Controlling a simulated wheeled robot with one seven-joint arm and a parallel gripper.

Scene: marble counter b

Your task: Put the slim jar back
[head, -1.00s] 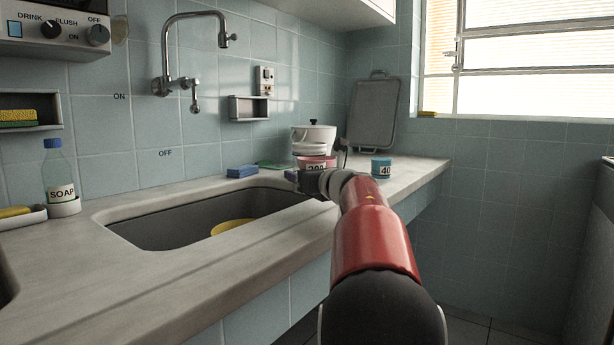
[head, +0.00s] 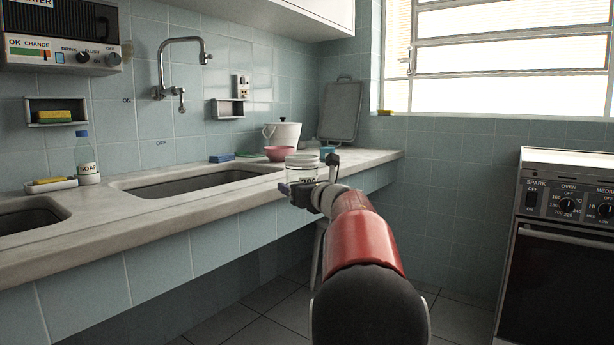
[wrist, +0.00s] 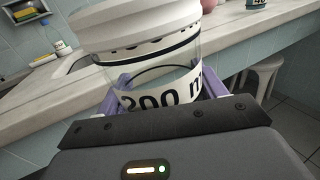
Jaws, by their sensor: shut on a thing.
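A clear jar (head: 302,172) with a wide white lid and a "200" label is held upright by my gripper (head: 300,188). In the wrist view the jar (wrist: 150,65) sits between the purple fingers of my gripper (wrist: 165,92), which are shut on its lower body. The lid's top is cut off by the frame edge there. In the head view the jar overlaps the counter's front edge, and it looks held in front of the counter, not resting on it.
The marble counter (head: 225,190) holds a pink bowl (head: 280,154), a white lidded pot (head: 283,133), a blue container (head: 328,154), a blue sponge (head: 221,158) and a soap bottle (head: 87,160). A sink (head: 190,180) is sunk into it. A stove (head: 560,240) stands right. A stool (wrist: 266,70) stands below.

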